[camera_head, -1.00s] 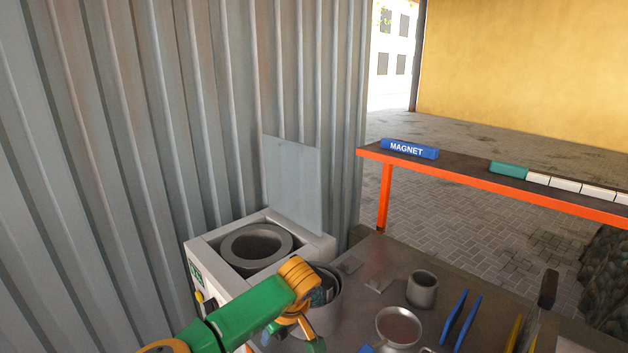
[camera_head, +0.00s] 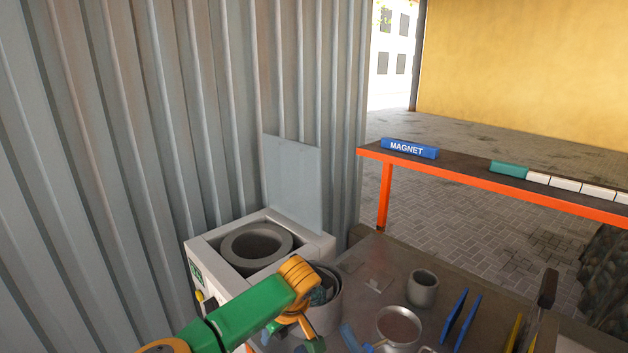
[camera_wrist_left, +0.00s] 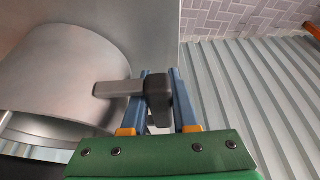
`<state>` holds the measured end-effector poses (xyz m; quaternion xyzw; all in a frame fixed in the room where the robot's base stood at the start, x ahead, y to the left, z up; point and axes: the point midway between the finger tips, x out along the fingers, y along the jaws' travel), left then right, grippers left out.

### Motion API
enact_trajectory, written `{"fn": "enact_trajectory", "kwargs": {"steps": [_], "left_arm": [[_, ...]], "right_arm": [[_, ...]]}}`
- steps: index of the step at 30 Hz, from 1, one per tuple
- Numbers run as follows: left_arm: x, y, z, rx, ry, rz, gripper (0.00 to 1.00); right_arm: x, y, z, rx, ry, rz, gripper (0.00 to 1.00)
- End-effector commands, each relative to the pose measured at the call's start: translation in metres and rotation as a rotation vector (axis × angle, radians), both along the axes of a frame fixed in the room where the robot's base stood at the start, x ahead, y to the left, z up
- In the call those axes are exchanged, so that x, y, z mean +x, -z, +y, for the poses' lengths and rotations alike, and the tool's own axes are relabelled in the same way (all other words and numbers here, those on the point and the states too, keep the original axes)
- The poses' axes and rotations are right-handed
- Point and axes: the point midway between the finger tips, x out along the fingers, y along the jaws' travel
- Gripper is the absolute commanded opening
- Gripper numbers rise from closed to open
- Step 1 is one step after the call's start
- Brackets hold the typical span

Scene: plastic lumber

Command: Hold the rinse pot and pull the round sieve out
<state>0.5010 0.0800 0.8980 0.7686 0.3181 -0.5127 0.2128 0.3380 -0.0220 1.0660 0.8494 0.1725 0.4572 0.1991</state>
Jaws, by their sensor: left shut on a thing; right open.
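The grey rinse pot (camera_head: 333,312) stands at the left end of the metal bench, partly hidden by my left arm. Inside its mouth I see a round rim and dark teal contents (camera_head: 319,295), which I take for the round sieve. In the left wrist view, my left gripper (camera_wrist_left: 160,92) is shut on the dark grey grip of the handle (camera_wrist_left: 112,89) on the pot's side (camera_wrist_left: 80,65). My right gripper (camera_head: 357,341) shows as blue fingers at the bottom edge, open, just right of the pot. Its arm is out of view.
A white machine (camera_head: 318,246) with a round opening and a raised lid stands behind the pot against the corrugated wall. A magnet bar (camera_head: 409,149) lies on the orange-edged shelf.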

Motion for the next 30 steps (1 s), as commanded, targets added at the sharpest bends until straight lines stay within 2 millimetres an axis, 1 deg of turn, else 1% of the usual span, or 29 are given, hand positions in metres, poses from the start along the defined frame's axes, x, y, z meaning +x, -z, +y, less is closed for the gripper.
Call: {"fn": "enact_trajectory", "kwargs": {"steps": [1,4,6,8,9,10,12,14,17,20,21,23,24,27,30], "left_arm": [[0.000,0.001,0.000,0.000,0.000,0.001,0.00],[0.000,0.000,0.000,0.000,0.000,0.001,0.00],[0.000,0.000,0.000,0.001,0.000,0.001,0.00],[0.000,0.000,0.000,0.001,0.000,0.001,0.00],[0.000,0.000,0.000,0.001,0.000,0.001,0.00],[0.000,0.000,0.000,0.001,0.000,0.001,0.00],[0.000,0.000,0.000,0.000,0.000,0.000,0.00],[0.000,0.000,0.000,0.000,0.000,0.000,0.00],[0.000,0.000,0.000,0.000,0.000,0.000,0.00],[0.000,0.000,0.000,0.000,0.000,0.000,0.00],[0.000,0.000,0.000,0.000,0.000,0.000,0.00],[0.000,0.000,0.000,0.000,0.000,0.000,0.00],[0.000,0.000,0.000,0.000,0.000,0.000,0.00],[0.000,0.000,0.000,0.000,0.000,0.000,0.00],[0.000,0.000,0.000,0.000,0.000,0.000,0.00]], "right_arm": [[0.008,0.000,-0.010,-0.021,-0.036,0.020,0.62],[0.032,0.016,-0.013,-0.083,-0.113,0.148,0.62],[0.049,0.025,-0.021,-0.112,-0.135,0.234,0.62],[0.065,0.031,-0.030,-0.131,-0.138,0.304,0.62],[0.076,0.034,-0.037,-0.165,-0.115,0.332,0.62],[0.085,0.037,-0.042,-0.225,-0.073,0.323,0.62],[0.095,0.043,-0.041,-0.443,0.069,0.189,0.62],[0.100,0.048,-0.038,-0.602,0.168,0.068,0.62],[0.111,0.055,-0.036,-0.884,0.341,-0.164,0.62],[0.124,0.063,-0.038,-1.178,0.517,-0.438,0.62],[0.129,0.067,-0.039,-1.295,0.585,-0.558,0.62],[0.138,0.071,-0.043,-1.463,0.685,-0.741,0.62],[0.144,0.074,-0.046,-1.567,0.742,-0.860,0.62],[0.155,0.078,-0.052,-1.755,0.845,-1.101,0.62],[0.161,0.080,-0.055,-1.844,0.891,-1.225,0.62]]}}
